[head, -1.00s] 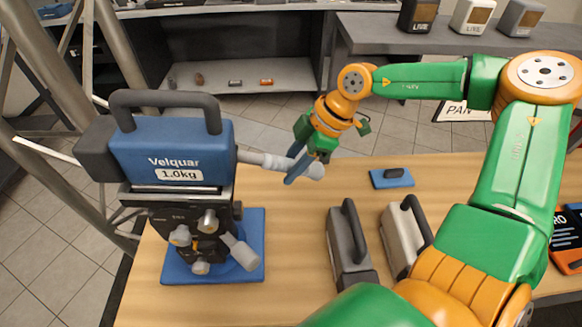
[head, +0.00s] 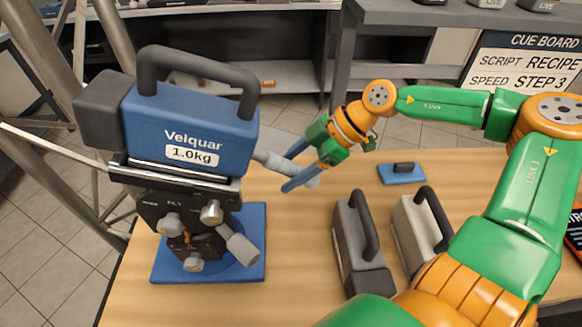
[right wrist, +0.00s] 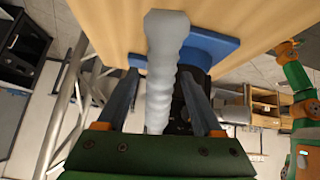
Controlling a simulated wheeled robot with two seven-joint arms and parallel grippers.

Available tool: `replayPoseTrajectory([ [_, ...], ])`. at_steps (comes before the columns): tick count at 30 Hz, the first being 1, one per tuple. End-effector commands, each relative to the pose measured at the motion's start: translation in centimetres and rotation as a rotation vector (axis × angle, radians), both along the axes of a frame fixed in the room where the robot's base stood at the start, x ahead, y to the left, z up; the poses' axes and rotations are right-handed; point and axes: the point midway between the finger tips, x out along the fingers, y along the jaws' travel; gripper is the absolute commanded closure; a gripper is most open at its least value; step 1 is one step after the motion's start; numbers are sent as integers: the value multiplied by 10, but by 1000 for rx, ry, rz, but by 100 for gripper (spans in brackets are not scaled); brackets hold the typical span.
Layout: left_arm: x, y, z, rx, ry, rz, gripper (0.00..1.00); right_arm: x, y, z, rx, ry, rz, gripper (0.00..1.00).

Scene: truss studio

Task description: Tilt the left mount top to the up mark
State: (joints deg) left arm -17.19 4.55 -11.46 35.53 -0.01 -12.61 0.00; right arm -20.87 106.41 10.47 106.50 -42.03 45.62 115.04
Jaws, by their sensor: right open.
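The left mount (head: 160,203) is a black head on a blue base plate (head: 250,255), with several grey knobs. Its top carries a blue block (head: 190,128) marked "Velquar 1.0kg" with a dark carry handle. A pale grey pan bar (head: 271,163) sticks out to the right from behind the block. My right gripper (head: 289,170) is open, its blue fingers on either side of the bar. The right wrist view shows the ribbed bar (right wrist: 162,65) between the spread fingers, with gaps beside it. I cannot make out the up mark. My left gripper is out of view.
A dark weight with a handle (head: 352,245) and a pale one (head: 415,225) stand on the wooden table (head: 300,260) right of the mount. A small blue plate (head: 402,175) lies behind them. A cue board (head: 525,65) stands at the back right. Truss tubes rise at left.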

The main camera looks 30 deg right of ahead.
Motion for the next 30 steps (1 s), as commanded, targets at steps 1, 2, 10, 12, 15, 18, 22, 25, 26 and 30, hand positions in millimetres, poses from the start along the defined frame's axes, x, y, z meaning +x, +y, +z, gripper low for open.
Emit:
replayPoseTrajectory([
  [1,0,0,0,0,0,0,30,0,0,1,0,-1,-1,32],
  [2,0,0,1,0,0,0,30,0,-1,1,0,-1,-1,32],
  [10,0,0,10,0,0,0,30,-9,-16,24,1,-7,-2,32],
  [12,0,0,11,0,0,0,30,-12,-21,30,0,-7,-3,32],
  [15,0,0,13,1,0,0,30,-16,-27,37,1,-6,-2,32],
  [18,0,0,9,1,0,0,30,-20,-34,42,-3,-3,-1,32],
  [22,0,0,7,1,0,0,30,-24,-40,49,-1,-1,-1,32],
  [25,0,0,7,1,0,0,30,-25,-41,52,0,-1,-1,32],
  [26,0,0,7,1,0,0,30,-26,-41,52,0,0,-1,32],
  [30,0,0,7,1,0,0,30,-26,-41,52,0,1,-1,32],
])
